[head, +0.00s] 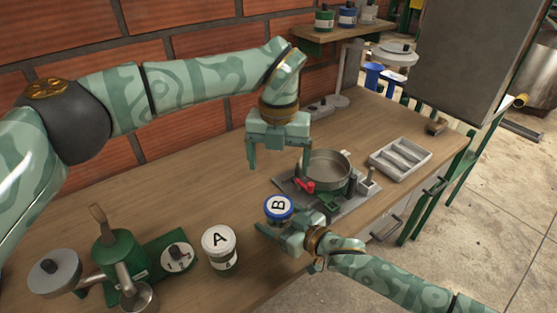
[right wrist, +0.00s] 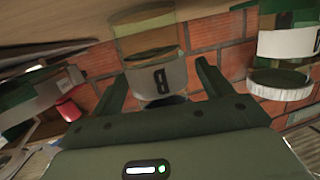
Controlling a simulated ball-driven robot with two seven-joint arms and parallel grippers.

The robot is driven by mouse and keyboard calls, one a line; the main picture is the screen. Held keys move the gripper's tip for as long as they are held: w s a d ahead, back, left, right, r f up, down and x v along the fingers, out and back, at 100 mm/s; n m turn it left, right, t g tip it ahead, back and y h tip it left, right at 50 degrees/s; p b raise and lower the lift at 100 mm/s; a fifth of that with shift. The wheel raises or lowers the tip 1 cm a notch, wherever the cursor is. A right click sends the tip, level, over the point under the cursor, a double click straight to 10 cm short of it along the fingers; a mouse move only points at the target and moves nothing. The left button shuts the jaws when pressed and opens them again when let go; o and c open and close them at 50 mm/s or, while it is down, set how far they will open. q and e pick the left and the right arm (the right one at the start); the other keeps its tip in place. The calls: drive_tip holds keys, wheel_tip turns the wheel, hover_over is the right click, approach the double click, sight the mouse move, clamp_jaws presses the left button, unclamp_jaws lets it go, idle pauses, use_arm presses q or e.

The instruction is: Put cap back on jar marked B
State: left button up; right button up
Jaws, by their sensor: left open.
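The jar marked B (right wrist: 160,78) stands on the table in front of my right gripper (head: 283,222). In the head view, a white disc with a blue rim and a letter B, the cap (head: 279,207), shows at the jar's top; I cannot tell whether it is seated. The right wrist view is upside down and shows the jar's B label between the two fingers, with gaps on both sides. My right gripper is open. My left gripper (head: 279,163) is open and empty, fingers down, above and behind the cap.
A jar with a white top marked A (head: 219,240) stands to the left. A green grinder-like device (head: 120,255) stands farther left. A round metal pan (head: 327,168) on a grey base is behind the cap, and a divided tray (head: 400,158) is at right.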

drive_tip(key=shift+s+d+r, duration=0.15)
drive_tip(key=shift+s+d, duration=0.1)
use_arm(q)
wheel_tip(320, 180, up, 6)
drive_tip(key=p, duration=0.4)
drive_tip(key=shift+s+p, duration=0.3)
use_arm(e)
drive_tip(key=v, duration=1.5)
drive_tip(key=shift+s+d, duration=0.15)
drive_tip(key=shift+d, duration=0.15)
use_arm(q)
drive_tip(key=shift+r, duration=0.15)
